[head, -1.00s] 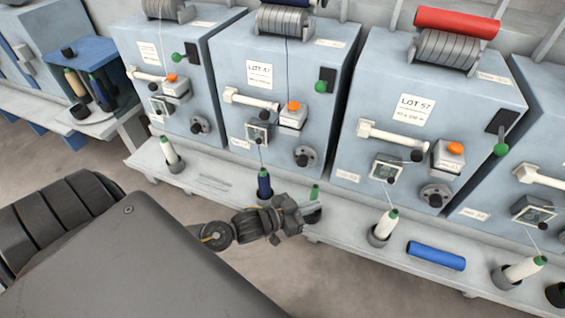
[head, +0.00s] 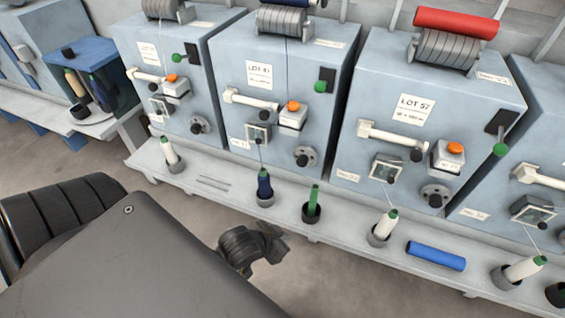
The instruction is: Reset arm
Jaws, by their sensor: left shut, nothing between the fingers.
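My left gripper (head: 274,243) is in the head view, low in the middle, in front of the shelf's front edge. It is shut and holds nothing. It is clear of the bobbins and the machines. A green tube (head: 314,197) stands upright in a dark cup on the shelf, just beyond the gripper. A dark blue bobbin (head: 264,184) with a green tip stands in a holder to its left. My right gripper is not in the view.
The long shelf (head: 340,232) runs below several blue-grey machines (head: 283,130). White bobbins (head: 387,223) stand in holders along it, and a blue tube (head: 436,256) lies on it. A blue crate-like stand (head: 90,75) holds bobbins at the far left. The floor before the shelf is clear.

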